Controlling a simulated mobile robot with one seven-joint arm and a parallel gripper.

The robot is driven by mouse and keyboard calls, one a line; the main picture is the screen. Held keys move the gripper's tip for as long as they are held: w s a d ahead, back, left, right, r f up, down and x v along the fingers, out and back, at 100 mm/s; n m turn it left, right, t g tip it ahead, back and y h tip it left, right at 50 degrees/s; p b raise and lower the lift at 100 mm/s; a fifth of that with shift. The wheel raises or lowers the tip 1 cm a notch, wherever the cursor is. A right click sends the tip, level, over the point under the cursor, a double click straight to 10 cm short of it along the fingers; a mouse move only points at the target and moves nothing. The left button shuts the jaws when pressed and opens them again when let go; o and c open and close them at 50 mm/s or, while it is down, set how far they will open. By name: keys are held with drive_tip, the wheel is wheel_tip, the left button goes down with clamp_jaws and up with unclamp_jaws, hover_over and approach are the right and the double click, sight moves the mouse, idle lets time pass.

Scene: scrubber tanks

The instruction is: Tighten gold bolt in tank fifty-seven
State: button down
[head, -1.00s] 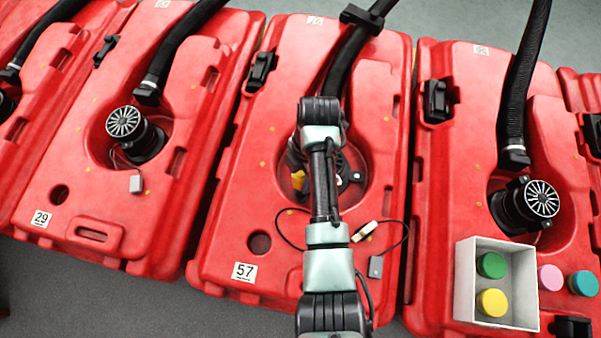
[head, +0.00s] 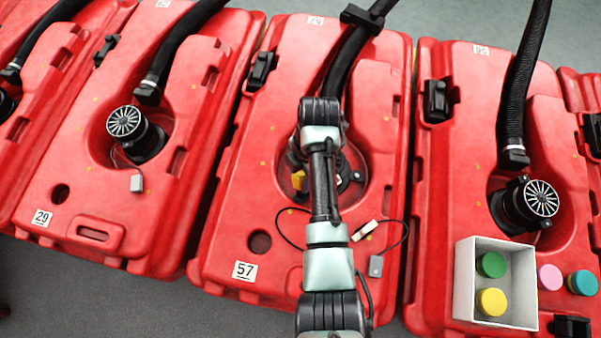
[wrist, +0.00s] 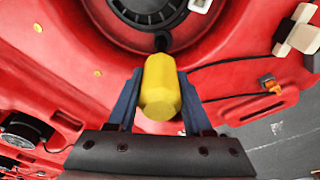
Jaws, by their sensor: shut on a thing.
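Tank fifty-seven (head: 232,205) is the red tank in the middle of the head view, with a "57" label at its front. My gripper (wrist: 160,88) is shut on a yellow faceted handle (wrist: 161,95), with a blue finger on either side. A dark round tip (wrist: 162,42) shows beyond the handle, at the rim of the dark round opening. I cannot tell whether it touches a bolt; any bolt under it is hidden. The yellow piece (head: 297,180) also shows left of my arm in the head view. Small gold dots (wrist: 97,72) lie on the red surface.
Tank 29 (head: 75,185) stands left and another red tank (head: 455,200) right. A black hose (head: 352,55) runs behind my arm. A loose cable with a white connector (head: 364,230) lies on tank 57. A white box (head: 465,290) holds green and yellow round caps.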

drive_tip(key=shift+r+p, duration=2.5)
drive_tip(key=shift+p, duration=0.25)
